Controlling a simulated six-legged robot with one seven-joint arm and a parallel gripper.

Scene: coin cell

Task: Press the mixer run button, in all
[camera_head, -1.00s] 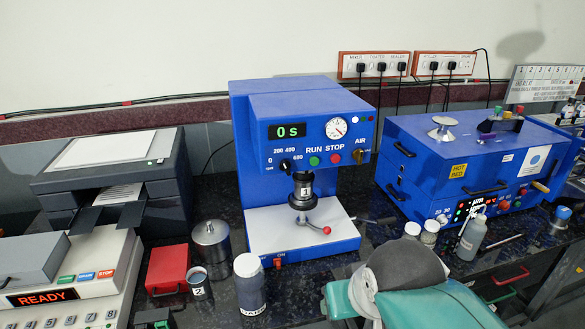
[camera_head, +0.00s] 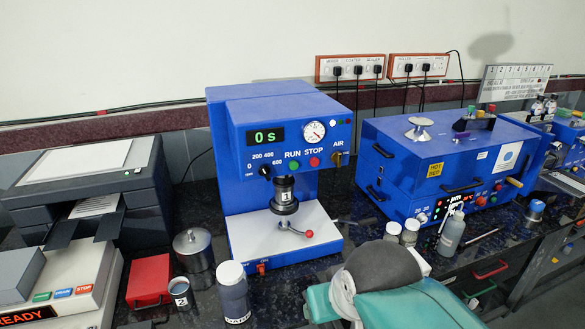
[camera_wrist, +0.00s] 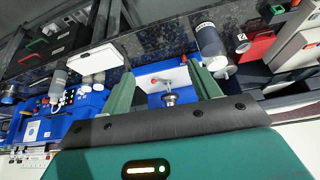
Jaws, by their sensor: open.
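The blue mixer (camera_head: 235,120) stands upright in the middle of the head view. Its green RUN button (camera_head: 292,164) sits left of the red STOP button (camera_head: 314,162) on the front panel. The display (camera_head: 265,135) above reads 0 s. A black cup marked 1 (camera_head: 284,195) hangs under the mixer head above the white base plate. In the wrist view my gripper (camera_wrist: 165,85) is open, with green fingers apart and nothing between them. The mixer's white plate and cup show beyond the fingers. The RUN button cannot be made out there. My arm's teal part (camera_head: 400,305) is in front of the mixer in the head view.
A dark jar (camera_head: 233,295), a metal pot (camera_head: 193,250), a cup marked 2 (camera_head: 180,293) and a red box (camera_head: 149,280) stand left of the mixer. Small bottles (camera_head: 410,232) and a blue hot-bed machine (camera_head: 420,165) stand to the right. A printer is far left.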

